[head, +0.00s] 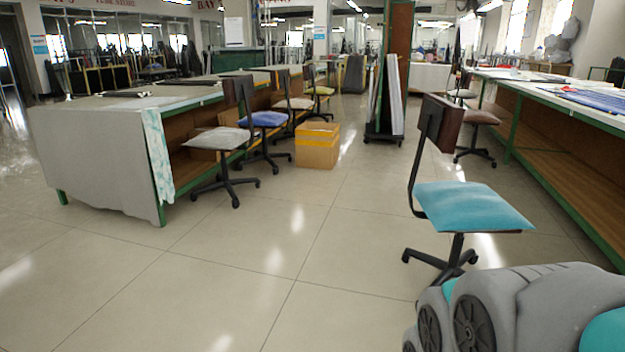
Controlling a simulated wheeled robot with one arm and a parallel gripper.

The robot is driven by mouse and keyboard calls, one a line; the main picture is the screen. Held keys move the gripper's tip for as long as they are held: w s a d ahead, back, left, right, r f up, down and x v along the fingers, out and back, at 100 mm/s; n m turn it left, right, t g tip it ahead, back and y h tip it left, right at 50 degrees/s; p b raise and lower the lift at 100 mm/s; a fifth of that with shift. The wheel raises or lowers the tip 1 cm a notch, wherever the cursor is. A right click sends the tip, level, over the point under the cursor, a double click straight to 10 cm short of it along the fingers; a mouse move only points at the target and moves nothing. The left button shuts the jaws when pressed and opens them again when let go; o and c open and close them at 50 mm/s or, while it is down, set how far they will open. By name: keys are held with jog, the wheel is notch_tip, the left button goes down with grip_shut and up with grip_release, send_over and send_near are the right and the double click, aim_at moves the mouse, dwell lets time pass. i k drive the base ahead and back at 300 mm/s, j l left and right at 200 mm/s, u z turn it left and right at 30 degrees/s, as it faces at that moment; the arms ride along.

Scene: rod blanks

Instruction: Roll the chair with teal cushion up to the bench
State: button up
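The chair with the teal cushion (472,206) stands upright on the open floor at right of centre. It has a dark brown backrest on its left side and a black wheeled base, whose lower part is partly hidden by my grey and teal arm at the bottom right. A long bench (556,168) with a green frame and brown lower shelf runs along the right side, apart from the chair. Another long bench (97,150), draped in grey cloth, stands at left. My gripper is out of view.
Chairs with grey (220,139) and blue (263,119) cushions stand by the left bench, near a cardboard box (317,146). A brown-cushioned chair (476,117) stands by the right bench. A panel rack (391,95) stands at centre back. The tiled floor at front left is clear.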

aim_at(451, 268)
jog(key=i+j+u, duration=0.2)
jog(key=i, duration=0.45)
jog(key=i+j+u, duration=0.2)
jog(key=i, duration=0.5)
jog(key=i+z, duration=0.4)
jog(key=i+j+z, duration=0.1)
jog(key=z, duration=0.25)
jog(key=i+j+z, duration=0.2)
jog(key=z, duration=0.2)
jog(key=i+j+z, duration=0.6)
jog(key=z, duration=0.2)
jog(key=i+j+z, duration=0.15)
jog(key=j+z, duration=0.3)
jog(key=i+j+z, duration=0.1)
jog(key=j+z, duration=0.3)
jog(key=i+l, duration=0.2)
